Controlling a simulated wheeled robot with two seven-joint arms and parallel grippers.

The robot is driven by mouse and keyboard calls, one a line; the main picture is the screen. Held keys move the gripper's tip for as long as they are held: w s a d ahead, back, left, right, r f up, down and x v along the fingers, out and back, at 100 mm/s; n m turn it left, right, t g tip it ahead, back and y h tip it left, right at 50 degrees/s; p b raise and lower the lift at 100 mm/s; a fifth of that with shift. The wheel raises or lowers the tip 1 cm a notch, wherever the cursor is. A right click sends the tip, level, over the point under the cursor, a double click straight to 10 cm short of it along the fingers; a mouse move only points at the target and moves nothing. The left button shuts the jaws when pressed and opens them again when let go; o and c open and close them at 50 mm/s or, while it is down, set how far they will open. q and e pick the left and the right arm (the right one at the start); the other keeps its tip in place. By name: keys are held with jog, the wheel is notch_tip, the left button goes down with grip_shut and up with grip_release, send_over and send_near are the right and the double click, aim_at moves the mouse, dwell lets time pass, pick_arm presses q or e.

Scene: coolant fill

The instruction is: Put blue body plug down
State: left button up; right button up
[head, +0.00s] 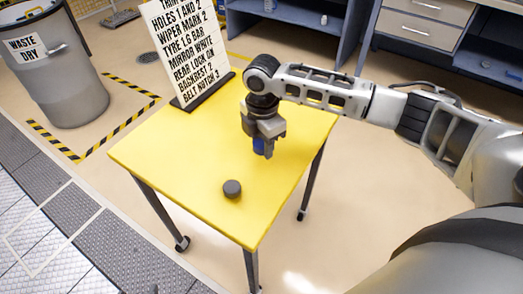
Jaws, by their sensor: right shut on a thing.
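The blue body plug (260,146) is between the fingers of my right gripper (263,145), which points down over the yellow table (185,145). The gripper is shut on the plug. The plug is mostly covered by the fingers, and I cannot tell whether its lower end touches the table. My left gripper does not show.
A dark round cap (232,188) lies on the table toward the front. A white sign board (187,50) with black text stands at the table's back left edge. A grey waste bin (52,75) stands on the floor at left. The table's left half is clear.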

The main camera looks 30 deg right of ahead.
aim_at(261, 152)
jog(key=shift+w+f, duration=0.15)
jog(key=shift+f, duration=0.8)
jog(key=shift+w+f, duration=0.1)
jog(key=shift+f, duration=0.8)
jog(key=shift+f, duration=0.15)
jog(key=o, duration=0.8)
notch_tip(261, 152, up, 12)
jog(key=shift+r, duration=0.2)
